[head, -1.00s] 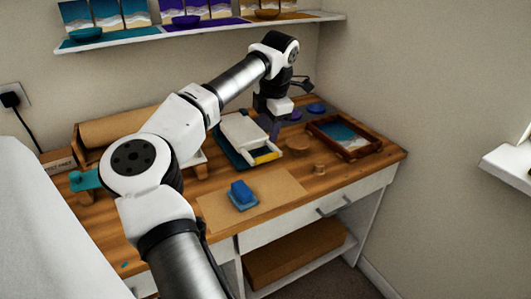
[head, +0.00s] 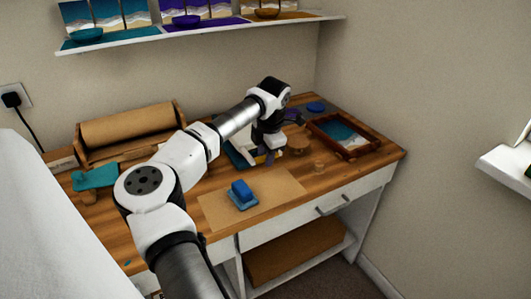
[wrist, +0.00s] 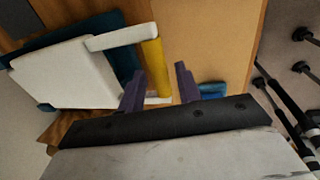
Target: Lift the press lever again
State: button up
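The press has a white top plate (wrist: 65,75) over a teal base (wrist: 122,48), with a yellow bar (wrist: 153,62) held between white lever arms at its front. In the head view the press (head: 235,155) is largely hidden behind my arm, and a little of the yellow bar (head: 262,160) shows. My gripper (wrist: 158,82) is open, with one dark finger on each side of the yellow bar's near end in the wrist view. I see a gap on both sides; the height difference is unclear. In the head view my gripper (head: 270,153) is at the press's front right.
A blue block on a teal pad (head: 242,194) sits on a brown sheet (head: 285,187) in front of the press. A brown roll (head: 125,123) lies at the back left.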

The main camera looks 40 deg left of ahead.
grip_shut()
